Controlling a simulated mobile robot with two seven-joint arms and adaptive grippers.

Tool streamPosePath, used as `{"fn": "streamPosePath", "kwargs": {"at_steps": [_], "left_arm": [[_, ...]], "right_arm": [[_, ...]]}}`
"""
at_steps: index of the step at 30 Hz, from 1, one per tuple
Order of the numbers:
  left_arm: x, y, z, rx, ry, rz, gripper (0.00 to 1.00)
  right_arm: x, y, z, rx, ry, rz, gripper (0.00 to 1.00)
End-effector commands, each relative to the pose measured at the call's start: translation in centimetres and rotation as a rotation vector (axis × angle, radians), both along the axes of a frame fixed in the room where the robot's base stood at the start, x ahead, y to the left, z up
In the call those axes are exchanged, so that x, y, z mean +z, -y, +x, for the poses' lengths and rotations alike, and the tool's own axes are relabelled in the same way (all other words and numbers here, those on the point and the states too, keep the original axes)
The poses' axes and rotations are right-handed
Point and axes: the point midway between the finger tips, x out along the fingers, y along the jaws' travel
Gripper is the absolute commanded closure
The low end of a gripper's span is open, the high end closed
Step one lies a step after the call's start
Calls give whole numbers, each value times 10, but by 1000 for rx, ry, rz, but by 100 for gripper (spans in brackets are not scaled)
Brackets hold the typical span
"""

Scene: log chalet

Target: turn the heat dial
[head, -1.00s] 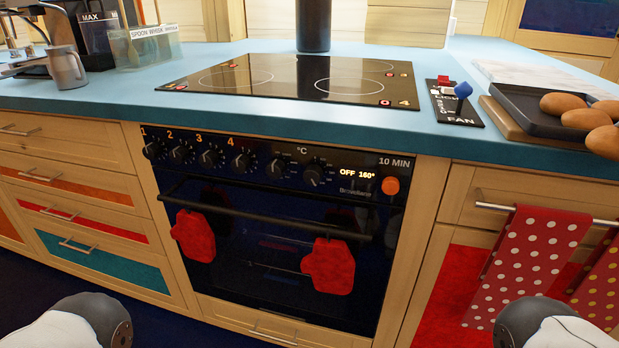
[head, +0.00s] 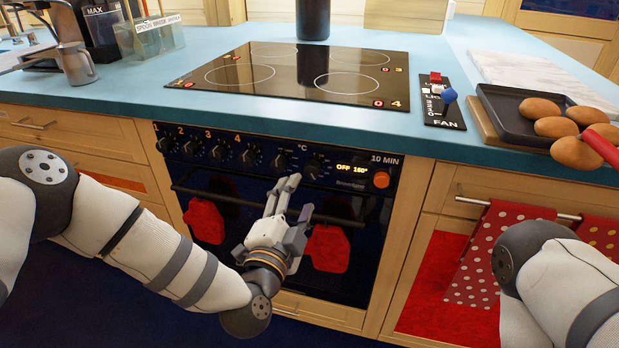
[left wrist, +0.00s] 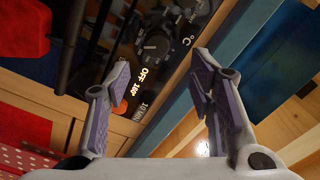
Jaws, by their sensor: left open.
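The oven's black control panel carries a row of dials under the cooktop. The dial nearest the display, by the °C mark, is the heat dial (head: 313,169); it also shows in the left wrist view (left wrist: 156,44), between and beyond the fingers.
The oven handle (head: 240,211) crosses behind my left gripper, with red mitts (head: 327,248) hanging from it. An orange round button (head: 381,180) sits right of the display. The blue counter (head: 250,107) overhangs above. A red bar-shaped object (head: 602,146) shows by the tray (head: 505,110).

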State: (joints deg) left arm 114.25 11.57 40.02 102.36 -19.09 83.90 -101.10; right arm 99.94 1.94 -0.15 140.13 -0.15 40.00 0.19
Motion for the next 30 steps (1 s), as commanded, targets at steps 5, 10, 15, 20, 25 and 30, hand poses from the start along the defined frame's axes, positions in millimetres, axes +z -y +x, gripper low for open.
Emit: {"fn": "streamPosePath", "kwargs": {"at_steps": [5,10,15,20,25,30], "left_arm": [[-7,11,45,3,-7,-1,51],[-7,20,76,0,-9,-1,51],[-4,24,88,-2,-8,-1,51],[-3,24,89,-3,-7,0,51],[-3,24,88,-3,-7,-1,76],[-3,24,88,-3,-7,-1,99]], "right_arm": [[-11,0,-9,1,-29,0,100],[-18,0,-14,3,-46,0,100],[-20,0,-16,3,-50,0,100],[-19,0,-15,3,-49,0,100],[-19,0,-15,3,-49,0,100],[-19,0,-15,3,-49,0,100]]}}
